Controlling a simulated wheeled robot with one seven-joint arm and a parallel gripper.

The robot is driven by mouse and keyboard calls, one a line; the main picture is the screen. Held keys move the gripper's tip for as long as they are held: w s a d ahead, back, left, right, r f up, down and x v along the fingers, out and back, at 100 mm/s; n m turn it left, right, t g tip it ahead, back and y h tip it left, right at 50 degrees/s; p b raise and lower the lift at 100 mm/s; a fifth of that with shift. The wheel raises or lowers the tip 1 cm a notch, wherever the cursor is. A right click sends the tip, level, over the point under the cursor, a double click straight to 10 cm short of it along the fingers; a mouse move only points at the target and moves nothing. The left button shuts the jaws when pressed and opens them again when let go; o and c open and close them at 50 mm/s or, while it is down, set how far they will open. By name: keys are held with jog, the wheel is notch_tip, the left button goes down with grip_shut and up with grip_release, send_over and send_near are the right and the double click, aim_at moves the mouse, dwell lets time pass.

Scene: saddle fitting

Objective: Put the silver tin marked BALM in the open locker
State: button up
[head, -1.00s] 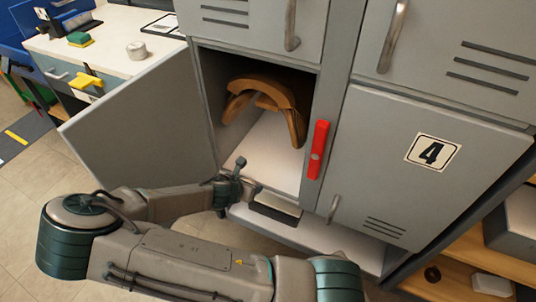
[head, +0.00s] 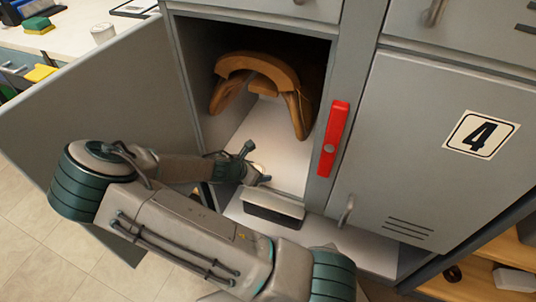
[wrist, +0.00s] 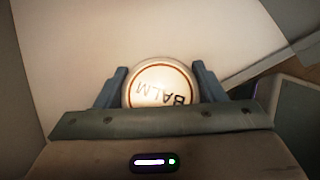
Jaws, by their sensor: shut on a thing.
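The round tin marked BALM (wrist: 160,86) sits between the two fingers of my gripper (wrist: 161,88) in the wrist view, its lettering upside down. My gripper is shut on it. In the head view my gripper (head: 258,172) is at the front of the open locker (head: 277,140), over its pale floor near the front edge; only a small pale part of the tin shows there. I cannot tell whether the tin touches the floor. The open locker's door (head: 95,110) stands swung out to the left.
A brown wooden saddle-shaped frame (head: 257,66) stands at the back of the locker. A red bar (head: 333,139) is on the right post. A dark box with a pale top (head: 273,206) sits below the opening. The locker floor ahead of my gripper is clear.

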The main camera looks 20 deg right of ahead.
jog(key=w+d+b, duration=0.2)
jog(key=w+d, duration=0.4)
jog(key=d, duration=0.1)
jog(key=shift+w, duration=0.4)
jog(key=shift+a+f+b, duration=0.1)
jog(key=shift+f+b, duration=0.25)
jog(key=shift+b, duration=0.05)
jog(key=shift+r, duration=0.1)
jog(key=o, duration=1.2)
